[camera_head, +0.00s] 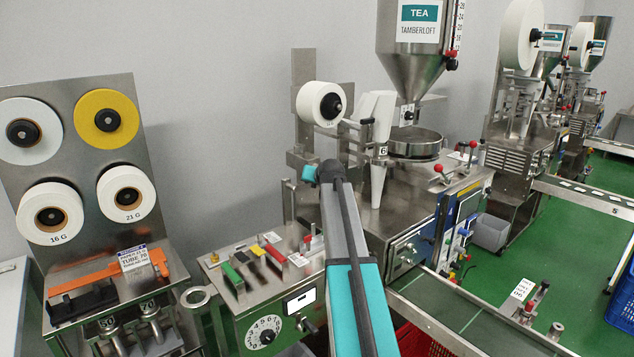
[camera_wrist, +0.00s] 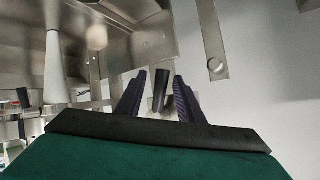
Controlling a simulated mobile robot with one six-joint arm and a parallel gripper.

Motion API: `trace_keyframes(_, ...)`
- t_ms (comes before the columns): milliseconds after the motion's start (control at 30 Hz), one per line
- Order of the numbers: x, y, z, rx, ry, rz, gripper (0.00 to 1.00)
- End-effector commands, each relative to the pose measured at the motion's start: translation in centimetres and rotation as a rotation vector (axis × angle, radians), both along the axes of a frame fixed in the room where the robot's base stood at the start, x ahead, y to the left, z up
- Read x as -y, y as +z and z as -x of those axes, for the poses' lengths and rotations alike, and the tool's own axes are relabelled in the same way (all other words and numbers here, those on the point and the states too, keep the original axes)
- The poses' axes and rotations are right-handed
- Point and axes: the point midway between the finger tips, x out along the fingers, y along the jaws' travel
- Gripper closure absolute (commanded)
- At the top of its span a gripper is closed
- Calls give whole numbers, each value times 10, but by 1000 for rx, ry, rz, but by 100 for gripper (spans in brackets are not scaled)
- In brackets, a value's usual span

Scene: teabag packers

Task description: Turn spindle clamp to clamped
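In the head view, a white reel (camera_head: 316,99) hangs on the nearest packer's upright plate. A black hub with a small knob (camera_head: 335,106) shows at its centre; I cannot tell whether this is the spindle clamp or how it is set. My arm's end reaches up below the reel and hides my gripper there. In the wrist view, my gripper (camera_wrist: 160,79) has its two dark ridged fingers apart. A dark upright piece (camera_wrist: 160,92) shows between them, with gaps on both sides. I cannot tell what it is or whether it lies beyond the fingers.
A white forming tube (camera_head: 378,160) and the steel tea hopper (camera_head: 415,70) stand right of my arm. A rack with several reels (camera_head: 107,118) is at the left. A box with a numbered dial (camera_head: 265,331) stands low beside my arm. A conveyor (camera_head: 450,310) runs at lower right.

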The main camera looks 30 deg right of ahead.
Motion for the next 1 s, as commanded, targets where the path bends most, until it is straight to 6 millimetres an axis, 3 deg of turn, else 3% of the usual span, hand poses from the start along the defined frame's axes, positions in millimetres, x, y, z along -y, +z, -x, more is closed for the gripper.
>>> trace_keyframes(367, -7, 8, 17, 1, 0, 0, 66)
trace_keyframes(1000, -37, 53, 88, 1, 1, 1, 66)
